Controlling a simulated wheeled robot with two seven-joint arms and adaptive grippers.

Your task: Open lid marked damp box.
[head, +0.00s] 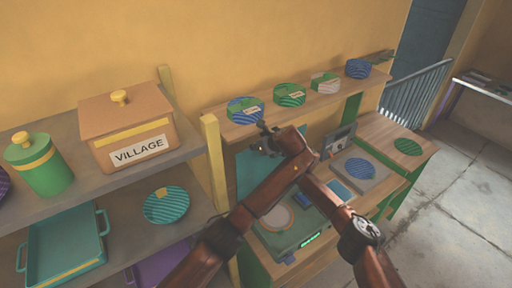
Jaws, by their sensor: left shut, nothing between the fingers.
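A tan lidded box (128,136) stands on the upper left shelf. Its front label reads "VILLAGE", and its lid (123,108) with a yellow knob (120,97) is on. I can read no "damp box" mark anywhere. My left gripper (264,139) is shut and empty, just in front of the raised back shelf of the wooden bench, well to the right of the tan box. My right arm shows at the lower right, but I cannot make out its gripper, which seems hidden behind the left arm.
A green canister (40,164) and a teal round piece (166,205) are on the left shelves, with a teal tray (66,243) below. Patterned round stacks (290,95) line the bench's back shelf. A yellow post (214,160) stands between shelves and bench. Open floor lies right.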

